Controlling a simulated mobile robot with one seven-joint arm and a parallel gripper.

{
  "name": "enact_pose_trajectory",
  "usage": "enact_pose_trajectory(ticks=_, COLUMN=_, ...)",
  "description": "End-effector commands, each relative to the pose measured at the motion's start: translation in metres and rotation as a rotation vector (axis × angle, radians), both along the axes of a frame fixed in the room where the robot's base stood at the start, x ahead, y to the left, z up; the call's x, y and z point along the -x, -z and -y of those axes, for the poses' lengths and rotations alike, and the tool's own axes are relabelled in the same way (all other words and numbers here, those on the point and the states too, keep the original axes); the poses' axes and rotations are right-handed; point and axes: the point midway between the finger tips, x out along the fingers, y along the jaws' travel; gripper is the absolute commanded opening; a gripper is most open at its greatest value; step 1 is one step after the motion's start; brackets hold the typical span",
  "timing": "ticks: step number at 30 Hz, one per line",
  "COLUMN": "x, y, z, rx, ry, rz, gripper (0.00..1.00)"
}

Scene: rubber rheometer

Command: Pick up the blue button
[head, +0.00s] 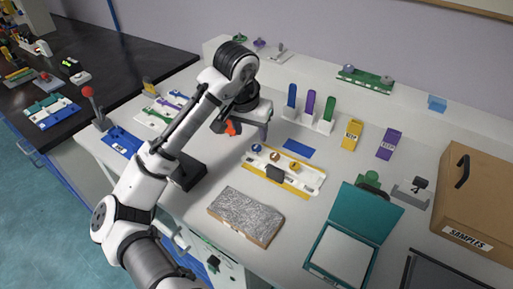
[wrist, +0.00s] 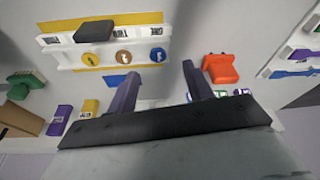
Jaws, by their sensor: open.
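The blue button (head: 257,148) is round and sits at the left end of a white panel (head: 312,181) with yellow edging. A brown button (head: 275,156) and a yellow button (head: 294,166) are in the same row. In the wrist view the blue button (wrist: 157,56) is at the right end of the row, just beyond my fingertips and roughly between them in the picture. My gripper (wrist: 160,70) is open, with nothing between its two purple-grey fingers. In the head view my gripper is above and close to the blue button, partly hidden by my arm.
A black block (head: 275,173) is on the panel's near side. A flat blue piece (head: 298,148) lies behind it. An orange object (wrist: 220,68) is near my gripper. A silvery slab (head: 246,213), an open teal box (head: 378,212) and a cardboard box (head: 480,195) occupy the bench.

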Motion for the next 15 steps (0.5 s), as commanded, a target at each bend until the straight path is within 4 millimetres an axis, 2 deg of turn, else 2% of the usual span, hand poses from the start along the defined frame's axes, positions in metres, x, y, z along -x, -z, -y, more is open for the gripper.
enact_pose_trajectory(ticks=8, x=-0.006, y=0.02, z=0.003, rx=0.001, ry=-0.001, rz=0.001, gripper=0.51)
enact_pose_trajectory(ticks=15, x=-0.015, y=0.051, z=0.011, rx=0.001, ry=-0.001, rz=0.001, gripper=0.51)
